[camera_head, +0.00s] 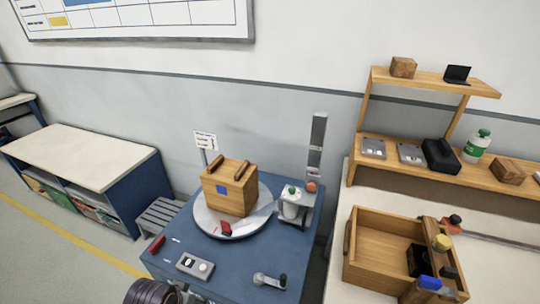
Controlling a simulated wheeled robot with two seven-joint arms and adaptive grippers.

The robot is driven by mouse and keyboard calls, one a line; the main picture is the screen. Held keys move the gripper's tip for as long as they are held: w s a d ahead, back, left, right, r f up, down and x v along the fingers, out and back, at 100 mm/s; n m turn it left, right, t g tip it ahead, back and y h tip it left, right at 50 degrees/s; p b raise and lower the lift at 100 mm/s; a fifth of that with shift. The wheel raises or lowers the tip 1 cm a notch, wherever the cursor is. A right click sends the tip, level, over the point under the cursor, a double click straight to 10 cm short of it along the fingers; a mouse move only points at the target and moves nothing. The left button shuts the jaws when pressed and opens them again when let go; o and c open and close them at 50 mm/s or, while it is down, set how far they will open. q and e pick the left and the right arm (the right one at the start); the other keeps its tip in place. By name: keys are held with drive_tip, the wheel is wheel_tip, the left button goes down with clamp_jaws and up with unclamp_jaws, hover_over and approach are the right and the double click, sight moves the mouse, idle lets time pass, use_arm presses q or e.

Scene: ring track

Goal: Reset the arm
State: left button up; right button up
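A dark ribbed part, which looks like a piece of my own arm, shows at the bottom edge left of centre, cut off by the frame. Neither gripper's fingertips can be made out. A wooden box (230,188) with a blue square on its front and bars on top stands on a round grey turntable (207,222). The turntable sits on a blue table (240,262). No gripper is seen touching the box.
A white bottle-like container (291,203) and an upright grey post (317,145) stand right of the turntable. A control box (195,266) and a crank-like part (270,281) lie in front. A wooden tray (375,268) and shelf (355,146) are at right. A cabinet (80,155) is at left.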

use_arm(q)
drive_tip(key=s+f+g+p, duration=0.15)
drive_tip(key=f+p, duration=0.35)
drive_tip(key=f, duration=0.7)
drive_tip(key=s+f+p, duration=0.2)
drive_tip(key=f+p, duration=0.3)
drive_tip(key=f, duration=0.8)
drive_tip(key=s+a+f+p, duration=0.2)
drive_tip(key=s+f+p, duration=0.1)
drive_tip(key=s, duration=0.8)
drive_tip(key=s+a+f+g+p, duration=0.1)
drive_tip(key=s+f+p, duration=0.3)
drive_tip(key=s, duration=0.6)
wheel_tip(320, 180, down, 2)
drive_tip(key=shift+s+a+f+p, duration=0.25)
drive_tip(key=shift+s+a+p, duration=0.1)
drive_tip(key=shift+a, duration=0.2)
use_arm(e)
drive_tip(key=s+a+r, duration=0.2)
drive_tip(key=a+r, duration=0.1)
drive_tip(key=r, duration=0.5)
drive_tip(key=s+a+r, duration=0.1)
drive_tip(key=a+r, duration=0.2)
drive_tip(key=r, duration=0.6)
drive_tip(key=shift+s+g+y, duration=0.3)
drive_tip(key=shift+s+y, duration=0.1)
use_arm(q)
drive_tip(key=shift+s, duration=0.1)
use_arm(e)
drive_tip(key=shift+w, duration=0.1)
